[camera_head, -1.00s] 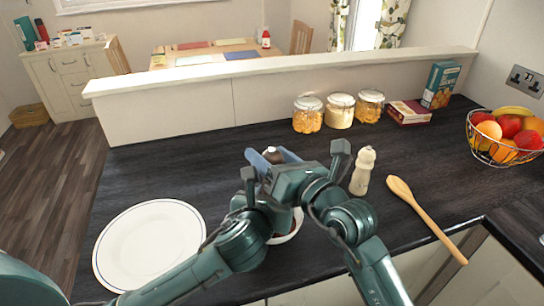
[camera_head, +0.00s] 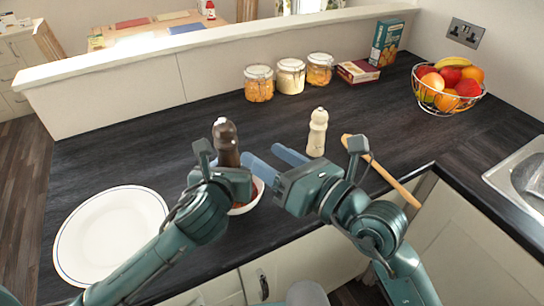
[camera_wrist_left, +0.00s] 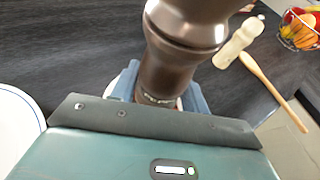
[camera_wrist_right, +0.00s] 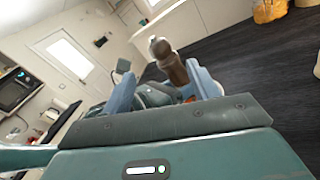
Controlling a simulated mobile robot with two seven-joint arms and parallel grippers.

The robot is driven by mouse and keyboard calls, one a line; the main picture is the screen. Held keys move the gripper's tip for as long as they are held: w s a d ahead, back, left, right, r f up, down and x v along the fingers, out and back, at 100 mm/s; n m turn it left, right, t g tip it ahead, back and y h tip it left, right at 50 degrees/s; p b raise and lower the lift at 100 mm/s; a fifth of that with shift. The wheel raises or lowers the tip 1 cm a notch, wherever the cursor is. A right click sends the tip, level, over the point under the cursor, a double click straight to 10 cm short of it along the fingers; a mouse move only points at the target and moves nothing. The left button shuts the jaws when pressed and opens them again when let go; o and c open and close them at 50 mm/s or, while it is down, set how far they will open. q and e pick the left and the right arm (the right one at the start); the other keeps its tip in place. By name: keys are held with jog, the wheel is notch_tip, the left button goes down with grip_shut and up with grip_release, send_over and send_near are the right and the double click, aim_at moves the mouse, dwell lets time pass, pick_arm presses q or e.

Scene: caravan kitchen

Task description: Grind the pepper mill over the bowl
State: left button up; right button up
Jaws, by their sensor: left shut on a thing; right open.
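The dark brown pepper mill (camera_head: 226,142) stands upright in my left gripper (camera_head: 228,168), which is shut on its lower body. The mill fills the middle of the left wrist view (camera_wrist_left: 178,55), between the blue fingers. The white bowl (camera_head: 259,192) is below the grippers, and my arms hide most of it. Something reddish shows inside it. My right gripper (camera_head: 275,158) is open and empty, to the right of the mill and apart from it. In the right wrist view the mill (camera_wrist_right: 172,65) shows beyond the open fingers.
A cream mill (camera_head: 317,132) and a wooden spoon (camera_head: 385,175) are on the right. A white plate (camera_head: 110,235) lies at left. Glass jars (camera_head: 259,84), boxes (camera_head: 358,71) and a wire fruit basket (camera_head: 446,98) stand further back. The dark counter at back left is clear.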

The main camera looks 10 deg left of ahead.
notch_tip(320, 180, up, 7)
dwell(0.8)
dwell(0.4)
